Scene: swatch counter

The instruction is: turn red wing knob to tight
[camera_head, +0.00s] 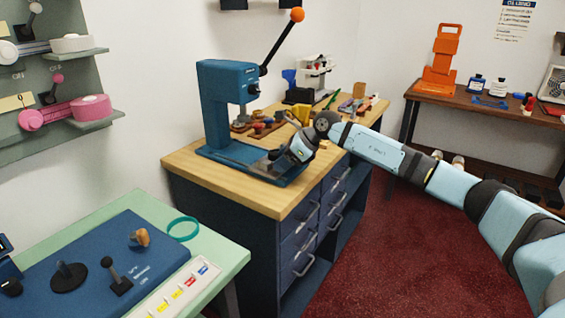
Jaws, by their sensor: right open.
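I cannot make out a red wing knob for certain. A blue arbor press (222,100) with a long black lever and an orange ball stands on the wooden-topped cabinet (215,187). My right arm comes in from the right, and its gripper (273,157) is over the right side of the press base, pointing down and left. The gripper is open. The wrist and fingers hide part of the base and whatever is between them. My left gripper is not in view.
A blue control panel (92,262) with black levers and an orange-brown knob (139,238) lies on the green table at front left. Several small tools lie behind the press. An orange stand (440,65) is on the back-right table.

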